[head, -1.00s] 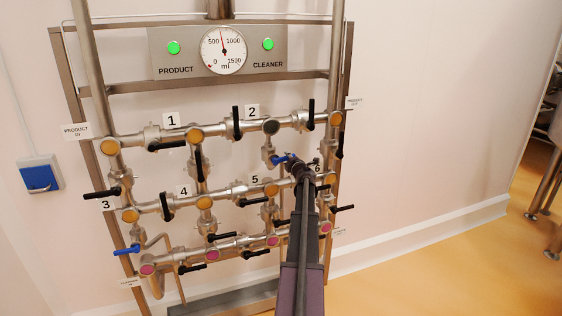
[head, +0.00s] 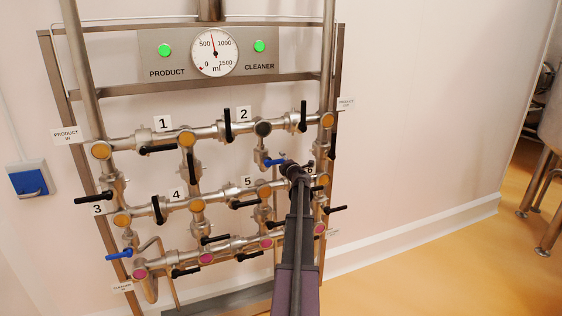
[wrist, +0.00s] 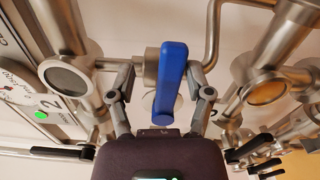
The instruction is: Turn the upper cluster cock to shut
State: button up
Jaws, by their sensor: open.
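The upper cock's blue handle (head: 274,162) sits on the pipework below label 2, left of my gripper (head: 288,165). In the wrist view the blue handle (wrist: 172,80) stands lengthwise between the two fingers of my gripper (wrist: 160,80). The fingers are spread with a gap on both sides of it, the gap on the right looking narrower. I see no clear contact. The cock's body behind the handle is partly hidden. A second blue handle (head: 119,254) is at the lower left of the rack.
Several black valve handles (head: 228,125) stick out from the pipes around the cock. A gauge (head: 215,51) with two green lamps (head: 165,50) is above. A blue wall box (head: 31,180) is at left. The floor (head: 420,265) at right is clear.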

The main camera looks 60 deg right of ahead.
jog(key=v, duration=1.1)
jog(key=shift+w, duration=0.15)
dwell(0.6)
